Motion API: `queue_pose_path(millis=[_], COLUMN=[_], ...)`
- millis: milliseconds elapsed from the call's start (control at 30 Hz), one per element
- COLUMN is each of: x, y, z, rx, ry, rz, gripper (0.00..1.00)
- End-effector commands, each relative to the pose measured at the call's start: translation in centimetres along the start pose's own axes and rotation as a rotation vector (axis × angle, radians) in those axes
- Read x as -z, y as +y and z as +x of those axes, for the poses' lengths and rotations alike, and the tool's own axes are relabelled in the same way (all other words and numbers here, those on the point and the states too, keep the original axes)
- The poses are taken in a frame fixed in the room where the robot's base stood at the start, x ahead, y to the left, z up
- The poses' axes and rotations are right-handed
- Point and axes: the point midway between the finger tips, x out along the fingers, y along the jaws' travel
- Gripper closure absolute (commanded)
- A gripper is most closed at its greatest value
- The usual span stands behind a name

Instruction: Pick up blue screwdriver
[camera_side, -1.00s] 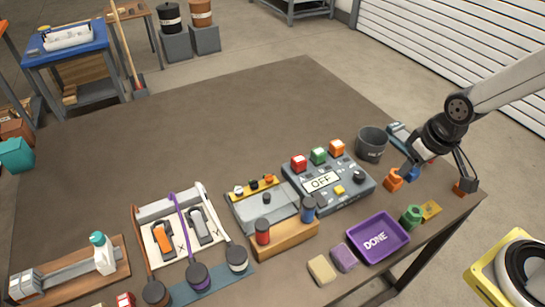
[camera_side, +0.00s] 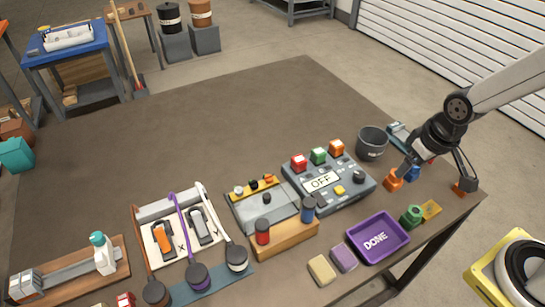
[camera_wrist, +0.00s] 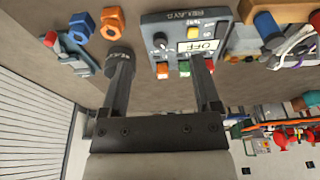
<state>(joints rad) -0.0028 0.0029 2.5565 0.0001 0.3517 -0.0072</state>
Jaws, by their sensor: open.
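A blue handle (camera_side: 308,209), which looks like the blue screwdriver, stands in a wooden block (camera_side: 284,240) beside a similar red handle (camera_side: 262,231). Its shaft is hidden. In the wrist view a blue handle (camera_wrist: 266,26) shows at the upper right, on the wood block (camera_wrist: 285,8). My gripper (camera_side: 435,178) is at the right side of the table, well to the right of the block, open and with nothing seen between its fingers. In the wrist view my gripper (camera_wrist: 160,72) shows both fingers spread apart.
A grey control box (camera_side: 328,185) reading OFF and a dark cup (camera_side: 372,143) lie between my gripper and the block. An orange nut (camera_side: 393,180) is near my left finger. A purple DONE tray (camera_side: 378,236) is in front. The table's back half is clear.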

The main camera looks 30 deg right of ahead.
Motion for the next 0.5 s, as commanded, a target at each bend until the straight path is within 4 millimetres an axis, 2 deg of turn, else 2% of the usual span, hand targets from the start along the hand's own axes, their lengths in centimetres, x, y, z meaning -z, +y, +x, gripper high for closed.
queue_pose_path(millis=[167,267,500], x=[0.9,1.9,4.9], y=[-1.0,-2.2,-7.1], z=[0.4,0.8,2.7], rx=[0.008,0.018,0.061], ry=[-0.016,-0.033,-0.09], rz=[-0.102,-0.223,-0.662], gripper=[0.19,0.19,0.19])
